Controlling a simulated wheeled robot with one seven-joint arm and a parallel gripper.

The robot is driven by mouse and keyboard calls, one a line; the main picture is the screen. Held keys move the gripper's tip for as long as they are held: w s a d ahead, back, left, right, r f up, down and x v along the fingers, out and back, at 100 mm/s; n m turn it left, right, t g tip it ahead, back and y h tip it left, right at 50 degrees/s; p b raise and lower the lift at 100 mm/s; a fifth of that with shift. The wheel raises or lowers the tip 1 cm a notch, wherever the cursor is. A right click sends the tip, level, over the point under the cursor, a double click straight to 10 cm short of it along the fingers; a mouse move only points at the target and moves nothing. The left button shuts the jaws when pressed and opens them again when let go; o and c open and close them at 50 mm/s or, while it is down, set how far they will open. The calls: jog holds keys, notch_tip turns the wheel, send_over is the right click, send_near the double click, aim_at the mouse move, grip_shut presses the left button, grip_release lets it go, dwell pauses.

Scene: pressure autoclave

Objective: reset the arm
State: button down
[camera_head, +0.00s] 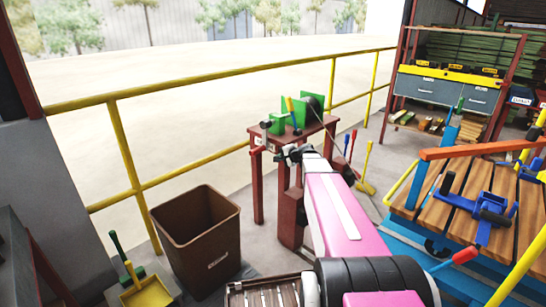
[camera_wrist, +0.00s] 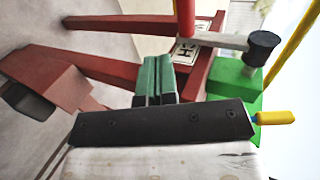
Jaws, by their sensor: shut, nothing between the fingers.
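My gripper (camera_wrist: 157,65) shows in the wrist view as two green fingers side by side, pressed together with nothing between them. In the head view my pink and white arm reaches forward, and its dark end (camera_head: 290,154) is by the front of a red stand (camera_head: 262,136). The stand carries a green device (camera_head: 279,123) with a dark round part. In the wrist view red stand legs (camera_wrist: 120,26), a labelled plate (camera_wrist: 186,50) and a grey lever with a black knob (camera_wrist: 263,46) lie beyond the fingers. I cannot tell how far apart they are from the fingers.
A brown bin (camera_head: 196,236) stands left of my arm, with a yellow dustpan (camera_head: 147,292) beside it. A yellow railing (camera_head: 120,148) runs behind. At right is a wooden-topped blue bench (camera_head: 452,210) with blue clamps; a shelf (camera_head: 442,90) stands behind it.

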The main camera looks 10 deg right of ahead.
jog(key=s+a+f+n+g+h, duration=0.1)
jog(key=s+f+n+g+h, duration=0.1)
jog(key=s, duration=0.8)
jog(key=s+a+f+n+g+h, duration=0.2)
jog(key=s+f+n+g, duration=0.3)
jog(key=s, duration=0.5)
jog(key=s+a+f+n+g+h, duration=0.1)
jog(key=s+f+n+g+h, duration=0.2)
jog(key=s, duration=0.7)
notch_tip(320, 180, down, 3)
jog(key=shift+a+r+n+g+h, duration=0.15)
jog(key=shift+a+n+g+h, duration=0.15)
jog(key=shift+n, duration=0.1)
